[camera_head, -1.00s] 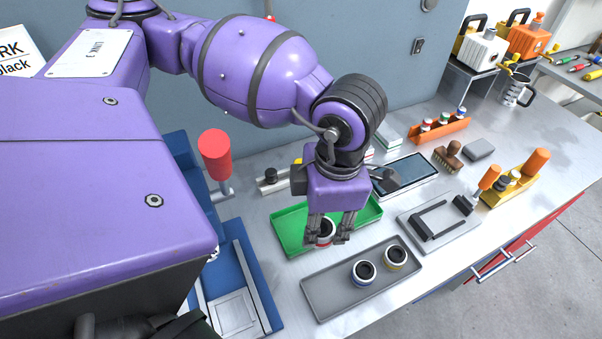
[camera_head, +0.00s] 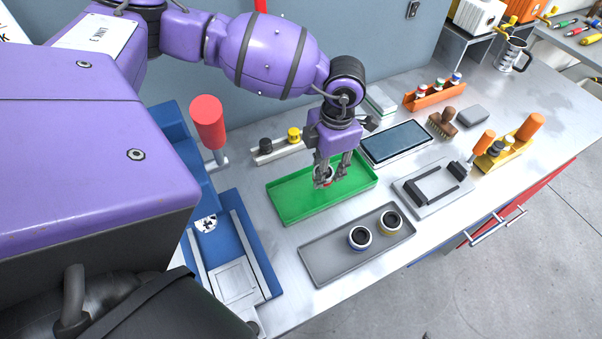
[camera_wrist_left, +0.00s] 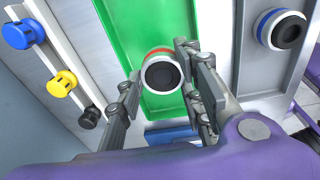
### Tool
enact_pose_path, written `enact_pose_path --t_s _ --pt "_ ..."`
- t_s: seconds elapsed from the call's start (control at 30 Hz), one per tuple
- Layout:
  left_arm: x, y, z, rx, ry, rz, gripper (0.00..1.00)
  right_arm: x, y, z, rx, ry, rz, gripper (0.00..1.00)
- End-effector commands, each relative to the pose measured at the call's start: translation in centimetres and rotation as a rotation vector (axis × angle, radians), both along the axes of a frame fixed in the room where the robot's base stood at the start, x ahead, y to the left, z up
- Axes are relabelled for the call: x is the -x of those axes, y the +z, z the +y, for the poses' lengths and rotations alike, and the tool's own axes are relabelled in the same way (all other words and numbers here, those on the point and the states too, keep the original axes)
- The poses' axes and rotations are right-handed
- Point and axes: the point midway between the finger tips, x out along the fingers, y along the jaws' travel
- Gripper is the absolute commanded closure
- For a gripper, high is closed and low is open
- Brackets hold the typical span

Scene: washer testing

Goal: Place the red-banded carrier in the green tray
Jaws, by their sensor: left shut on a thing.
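My left gripper (camera_head: 325,176) is shut on the red-banded carrier (camera_head: 322,173), a small white cup-like piece with a dark centre. The fingers hold it over the green tray (camera_head: 283,211), towards the tray's right half. I cannot tell whether the carrier touches the tray floor. In the left wrist view, the carrier (camera_wrist_left: 160,72) shows its red rim between the two fingers (camera_wrist_left: 158,90), with the green tray (camera_wrist_left: 150,25) beneath it. The rest of the green tray looks empty. My right gripper is not in view.
A grey tray (camera_head: 322,267) in front holds a blue-banded carrier (camera_head: 360,238) and a yellow-banded one (camera_head: 390,222). A blue fixture (camera_head: 262,262) with a red handle (camera_head: 208,122) stands left. A rail with black and yellow knobs (camera_head: 278,150) lies behind. A dark tablet (camera_head: 395,141) lies right.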

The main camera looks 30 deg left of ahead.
Motion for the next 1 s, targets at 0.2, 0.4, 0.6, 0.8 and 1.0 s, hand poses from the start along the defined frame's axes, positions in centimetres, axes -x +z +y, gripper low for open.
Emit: enact_pose_path --t_s 0.2,0.4,0.6,0.8,1.0 --pt "-0.7 -1.6 0.2 0.0 0.0 0.002 0.97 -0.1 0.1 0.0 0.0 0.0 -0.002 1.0" --pt "-0.7 -3.9 0.2 -0.001 0.0 -0.001 0.97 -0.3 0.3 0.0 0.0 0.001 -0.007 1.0" --pt "-0.7 -3.9 0.2 -0.001 0.0 0.001 0.97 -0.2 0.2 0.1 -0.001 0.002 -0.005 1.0" --pt "-0.6 -4.3 0.3 -0.001 0.0 0.002 0.61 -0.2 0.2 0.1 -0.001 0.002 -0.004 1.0" --pt "-0.6 -4.3 0.3 -0.001 0.0 0.002 0.47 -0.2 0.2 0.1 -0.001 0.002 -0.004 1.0"
